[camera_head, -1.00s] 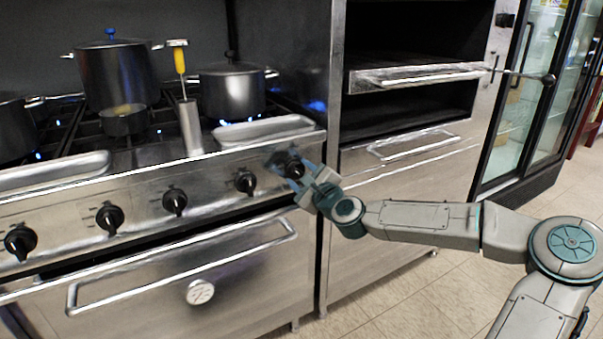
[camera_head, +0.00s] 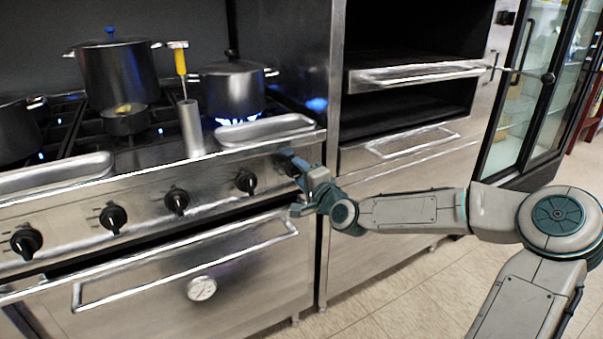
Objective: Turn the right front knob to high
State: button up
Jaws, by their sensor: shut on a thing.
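The right front knob (camera_head: 289,168) is a black knob at the right end of the stove's front panel (camera_head: 215,183). It is mostly hidden by my gripper (camera_head: 295,178), which is shut on it, one finger above and one below. Its pointer and markings cannot be read. A blue flame (camera_head: 238,121) burns broadly under the right pot (camera_head: 232,90).
Several other black knobs (camera_head: 176,201) line the panel to the left. Below are an oven handle (camera_head: 190,262) and a round dial (camera_head: 201,288). A tall pot (camera_head: 115,72), a small pan (camera_head: 125,120) and a metal cylinder with a yellow-handled tool (camera_head: 181,62) stand on top.

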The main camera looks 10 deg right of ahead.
jog(key=shift+n, duration=0.7)
jog(key=o, duration=1)
jog(key=shift+p+v, duration=1.95)
jog(key=shift+v, duration=4.95)
